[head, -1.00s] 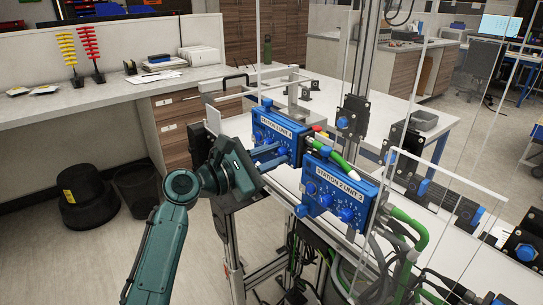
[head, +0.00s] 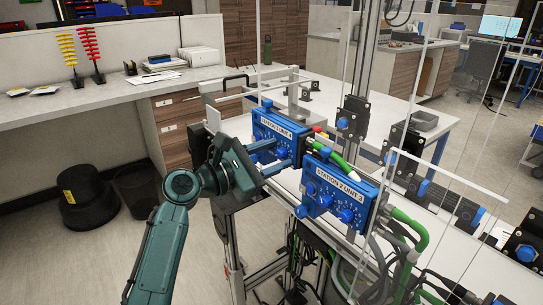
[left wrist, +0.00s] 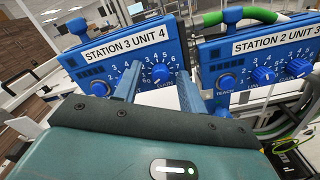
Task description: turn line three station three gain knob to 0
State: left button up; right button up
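A blue control box labelled STATION 3 UNIT 4 (head: 278,126) is on the stand, and it fills the upper middle of the left wrist view (left wrist: 95,60). Its GAIN knob (left wrist: 160,74) is blue, with a numbered dial around it. The knob's exact setting is too small to read. My left gripper (head: 275,154) is in front of this box. In the left wrist view its blue fingers (left wrist: 157,84) are apart, one on each side of the GAIN knob, with nothing visibly gripped. The left finger hides part of the dial area left of the knob. My right gripper is not in view.
A second blue box labelled STATION 2 UNIT 3 (head: 335,192) with several knobs is close on the right. Green cables (head: 408,225) hang beside it. Clear panels (head: 440,200) stand further right. A grey bench (head: 100,95) is behind on the left.

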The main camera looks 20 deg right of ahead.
pick_arm(q)
jog(key=shift+a, duration=0.1)
jog(key=b+v, duration=0.2)
jog(key=v, duration=1.1)
jog(key=s+a+f+m+t+y, duration=0.1)
jog(key=s+a+f+m+y, duration=0.15)
jog(key=f, duration=0.65)
jog(key=s+a+f+m+t+y, duration=0.1)
jog(key=a+f+t+y, duration=0.2)
jog(key=f, duration=0.5)
jog(key=s+a+f+m+y, duration=0.1)
jog(key=a+f+m+y, duration=0.15)
jog(key=a+f, duration=0.45)
jog(key=s+a+f+m+y, duration=0.3)
jog(key=s+f+m, duration=0.3)
jog(key=s+f, duration=0.1)
jog(key=s+a+f+m+y, duration=0.3)
jog(key=s+f+m, duration=0.3)
jog(key=s, duration=0.4)
jog(key=shift+s+a+f+m, duration=0.15)
jog(key=shift+a+f+m, duration=0.05)
jog(key=shift+f+m, duration=0.25)
